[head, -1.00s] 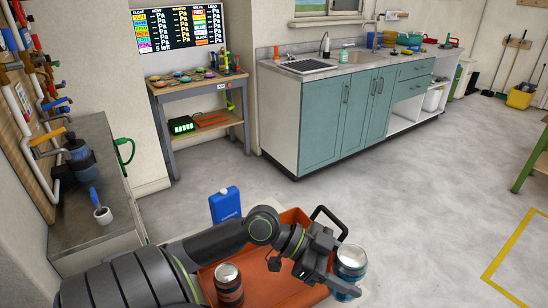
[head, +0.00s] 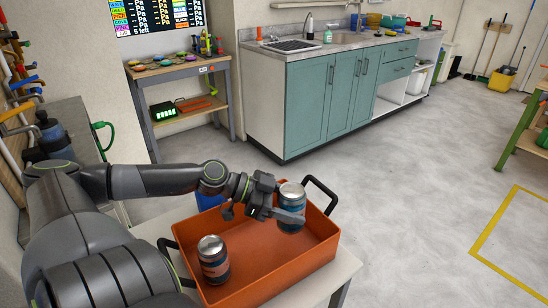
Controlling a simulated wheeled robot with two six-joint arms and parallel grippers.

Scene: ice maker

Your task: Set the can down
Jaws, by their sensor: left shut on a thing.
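A can (head: 291,200) with a silver top and a blue-green body is held in my left gripper (head: 288,212). The fingers are shut on its side. The can is upright over the back right part of an orange tray (head: 285,272); I cannot tell whether its base touches the tray floor. A second can (head: 213,261), dark with an orange band and a silver top, stands in the tray at the front left, apart from the gripper. My right gripper is not in view.
The tray has black handles (head: 322,190) and rests on a light table (head: 337,275). A blue object (head: 209,200) is partly hidden behind my left arm. The tray's right part is clear. A sink counter (head: 320,95) and a shelf table (head: 180,95) stand farther back.

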